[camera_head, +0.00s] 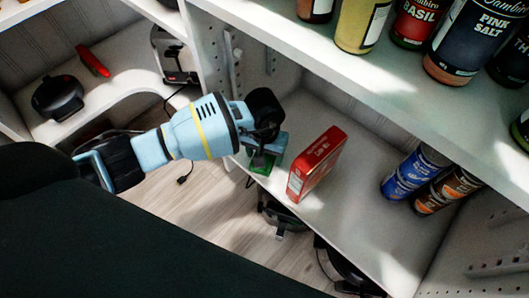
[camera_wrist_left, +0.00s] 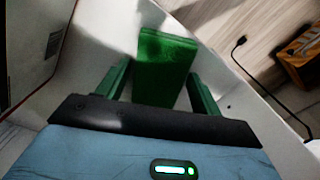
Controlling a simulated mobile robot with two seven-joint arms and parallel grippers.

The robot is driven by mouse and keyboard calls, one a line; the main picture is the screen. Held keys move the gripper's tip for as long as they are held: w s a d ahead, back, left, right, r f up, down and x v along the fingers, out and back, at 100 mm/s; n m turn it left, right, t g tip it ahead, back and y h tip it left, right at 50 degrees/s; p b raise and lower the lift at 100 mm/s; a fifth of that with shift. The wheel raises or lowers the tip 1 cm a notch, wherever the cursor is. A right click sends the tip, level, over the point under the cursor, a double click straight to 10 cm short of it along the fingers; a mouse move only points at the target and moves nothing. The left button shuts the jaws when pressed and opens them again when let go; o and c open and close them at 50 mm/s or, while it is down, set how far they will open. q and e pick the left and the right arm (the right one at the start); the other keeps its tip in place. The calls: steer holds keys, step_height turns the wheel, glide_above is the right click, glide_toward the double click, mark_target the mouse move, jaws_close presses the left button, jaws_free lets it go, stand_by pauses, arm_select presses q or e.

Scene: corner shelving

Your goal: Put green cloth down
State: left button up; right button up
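The green cloth (camera_wrist_left: 163,70) is a flat folded green block in the left wrist view, resting on the white shelf. In the head view a small part of the green cloth (camera_head: 261,167) shows beneath my left gripper (camera_head: 264,152), left of a red box. My left gripper (camera_wrist_left: 160,88) has its two green-looking fingers spread apart, one on each side of the cloth's near end. The fingers do not appear to squeeze it. Whether they touch it is hard to tell. My right gripper is not in either view.
A red box (camera_head: 316,164) stands upright close to the right of my left gripper. An upper shelf with spice jars (camera_head: 415,22) overhangs. The shelf between box and cans is clear.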

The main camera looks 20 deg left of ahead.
arm_select(q)
steer(key=shift+o, duration=0.9)
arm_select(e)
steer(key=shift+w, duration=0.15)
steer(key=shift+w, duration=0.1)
arm_select(q)
steer(key=shift+r, duration=0.2)
step_height(320, 180, up, 12)
steer(key=p, duration=0.3)
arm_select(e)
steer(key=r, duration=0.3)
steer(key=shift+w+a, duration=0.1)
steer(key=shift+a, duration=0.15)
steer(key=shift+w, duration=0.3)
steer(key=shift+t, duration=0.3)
